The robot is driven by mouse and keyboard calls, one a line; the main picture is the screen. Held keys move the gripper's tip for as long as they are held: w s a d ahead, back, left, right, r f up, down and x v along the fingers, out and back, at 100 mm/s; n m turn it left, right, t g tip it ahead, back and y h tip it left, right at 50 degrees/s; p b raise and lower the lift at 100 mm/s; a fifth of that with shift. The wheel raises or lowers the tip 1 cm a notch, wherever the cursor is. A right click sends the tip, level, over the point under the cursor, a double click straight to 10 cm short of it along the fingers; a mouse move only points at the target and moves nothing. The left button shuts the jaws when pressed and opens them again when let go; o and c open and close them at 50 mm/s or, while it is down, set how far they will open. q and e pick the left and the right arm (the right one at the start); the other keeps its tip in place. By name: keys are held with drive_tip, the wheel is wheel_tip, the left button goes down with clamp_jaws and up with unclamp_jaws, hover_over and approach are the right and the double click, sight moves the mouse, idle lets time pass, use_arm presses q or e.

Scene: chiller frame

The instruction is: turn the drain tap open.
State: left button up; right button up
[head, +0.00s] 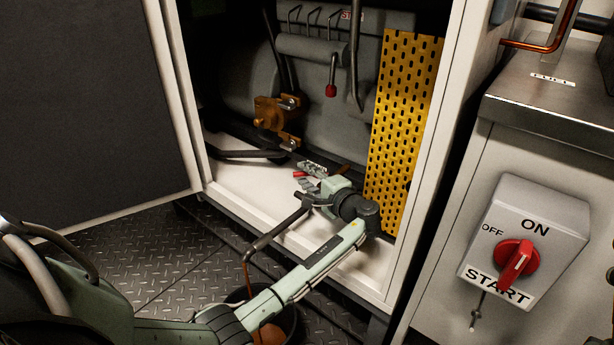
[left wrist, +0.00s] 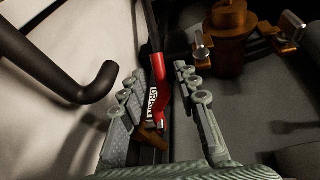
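The drain tap's red lever (left wrist: 159,82) shows in the left wrist view, with a label reading DRAIN beside it and a brass-coloured part (left wrist: 152,138) below. In the head view only a small red piece of the lever (head: 298,174) shows, low inside the open cabinet. My left gripper (head: 309,177) is down at the cabinet floor, fingers pointing inward. In the left wrist view its fingers (left wrist: 160,82) are spread, with the lever between them. Gaps show on both sides, the left one smaller. Contact cannot be told. My right gripper is not in view.
A black bent pipe (left wrist: 60,75) lies close left of the fingers. A brass valve fitting (head: 270,115) is above and behind. A yellow perforated panel (head: 402,115) stands right of my wrist. The cabinet's door (head: 80,110) is open. A red START switch (head: 516,262) is at right.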

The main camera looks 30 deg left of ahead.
use_arm(q)
drive_tip(key=shift+r, duration=0.1)
drive_tip(key=o, duration=0.7)
wheel_tip(320, 180, up, 9)
drive_tip(key=shift+w, duration=0.2)
drive_tip(key=shift+s+r, duration=0.2)
drive_tip(key=shift+r, duration=0.55)
drive_tip(key=c, duration=0.7)
drive_tip(key=shift+f, duration=0.2)
